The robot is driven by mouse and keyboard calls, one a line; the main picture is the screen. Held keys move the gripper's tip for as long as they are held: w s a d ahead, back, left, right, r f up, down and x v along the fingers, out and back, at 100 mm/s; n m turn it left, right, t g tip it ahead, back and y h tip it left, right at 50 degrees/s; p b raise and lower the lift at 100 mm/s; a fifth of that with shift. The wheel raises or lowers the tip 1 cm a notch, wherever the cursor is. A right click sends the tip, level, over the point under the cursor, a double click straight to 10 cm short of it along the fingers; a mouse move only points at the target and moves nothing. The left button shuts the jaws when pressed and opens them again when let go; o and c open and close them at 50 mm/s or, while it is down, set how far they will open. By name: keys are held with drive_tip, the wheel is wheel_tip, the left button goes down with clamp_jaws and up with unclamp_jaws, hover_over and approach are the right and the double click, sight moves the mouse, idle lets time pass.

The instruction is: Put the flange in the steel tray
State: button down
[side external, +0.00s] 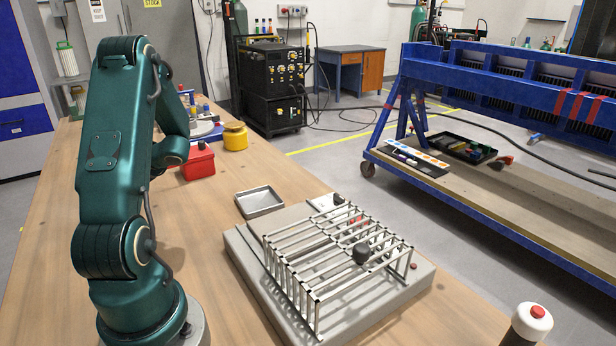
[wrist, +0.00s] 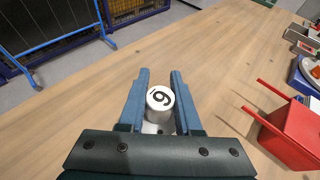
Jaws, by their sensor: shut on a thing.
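The steel tray (side external: 259,203) is a shallow, empty metal tray on the wooden table, at the far left corner of the grey slab in the side view. In the wrist view, my gripper (wrist: 160,76) has its two blue fingers on either side of a white round piece with a dark number on top. I take this piece to be the flange (wrist: 159,103); a paler part shows below it, partly hidden by the fingers and gripper body. In the side view, my arm hides the gripper and the flange. The tray is not clearly seen in the wrist view.
A rack of metal bars (side external: 318,297) stands on the grey slab (side external: 407,300), close to the tray. A red box (side external: 198,163) and a yellow tin (side external: 235,138) stand behind the tray. Bare tabletop lies left of the tray.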

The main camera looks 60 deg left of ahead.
drive_tip(key=a+m, duration=0.1)
hover_over(172, 201)
drive_tip(key=shift+t+y, duration=0.4)
wheel_tip(172, 201, down, 7)
drive_tip(key=shift+r, duration=0.15)
drive_tip(key=shift+f, duration=2)
drive_tip(key=shift+f, duration=0.1)
drive_tip(key=c, duration=0.6)
unclamp_jaws()
